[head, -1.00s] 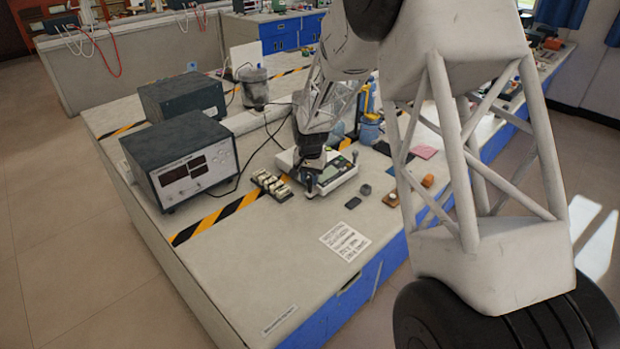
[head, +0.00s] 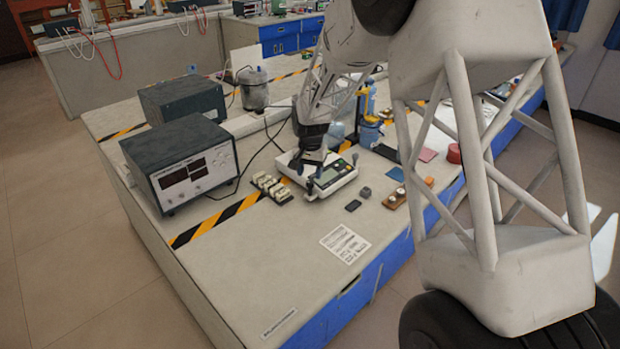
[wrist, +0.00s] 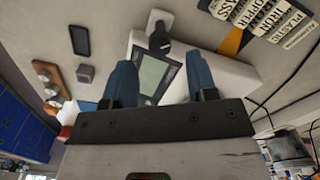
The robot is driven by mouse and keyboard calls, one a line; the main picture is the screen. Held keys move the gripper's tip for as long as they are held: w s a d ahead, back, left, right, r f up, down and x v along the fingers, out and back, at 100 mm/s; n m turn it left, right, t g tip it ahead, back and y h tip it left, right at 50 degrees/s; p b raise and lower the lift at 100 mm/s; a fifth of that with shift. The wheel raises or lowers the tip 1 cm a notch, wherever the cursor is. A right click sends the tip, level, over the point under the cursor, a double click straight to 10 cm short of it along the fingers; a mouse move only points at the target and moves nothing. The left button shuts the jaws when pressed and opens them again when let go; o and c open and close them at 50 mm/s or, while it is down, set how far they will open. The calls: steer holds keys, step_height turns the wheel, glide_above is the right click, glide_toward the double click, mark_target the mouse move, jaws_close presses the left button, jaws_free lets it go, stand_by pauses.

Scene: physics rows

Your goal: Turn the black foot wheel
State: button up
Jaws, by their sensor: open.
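A white balance (head: 338,181) with a grey-green display stands on the bench. A black foot wheel (head: 310,187) is at its front corner. In the wrist view the black foot wheel (wrist: 160,38) shows at the end of the balance (wrist: 143,57), beyond the display. My gripper (head: 306,169) is over the balance's front left part in the head view. In the wrist view my gripper (wrist: 159,64) has its two blue fingers spread wide, with nothing between them. The wheel lies ahead of the gap between the fingertips; I see no contact.
A strip of labelled pale blocks (head: 271,187) lies left of the balance. A grey cube (head: 365,192), a dark flat block (head: 353,206) and a wooden piece (head: 395,200) lie right. A dark meter box (head: 183,165) stands left. The front bench top around the paper sheet (head: 345,243) is clear.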

mark_target(310, 182)
steer(key=shift+r, duration=2)
steer(key=shift+s+d+r, duration=0.1)
steer(key=shift+s+r, duration=0.05)
steer(key=shift+r, duration=0.05)
steer(key=s+d+r, duration=0.4)
steer(key=s+r, duration=0.1)
steer(key=s, duration=0.3)
steer(key=s+d+r+n+t, duration=0.1)
steer(key=s+d+r, duration=0.3)
steer(key=s+r, duration=0.25)
steer(key=s+d+r, duration=0.5)
steer(key=s, duration=0.3)
steer(key=s+d+n, duration=0.1)
steer(key=s+d, duration=0.2)
steer(key=s, duration=1)
steer(key=s+d+n+t, duration=0.1)
steer(key=s+d, duration=0.2)
steer(key=s, duration=1)
steer(key=shift+t, duration=0.3)
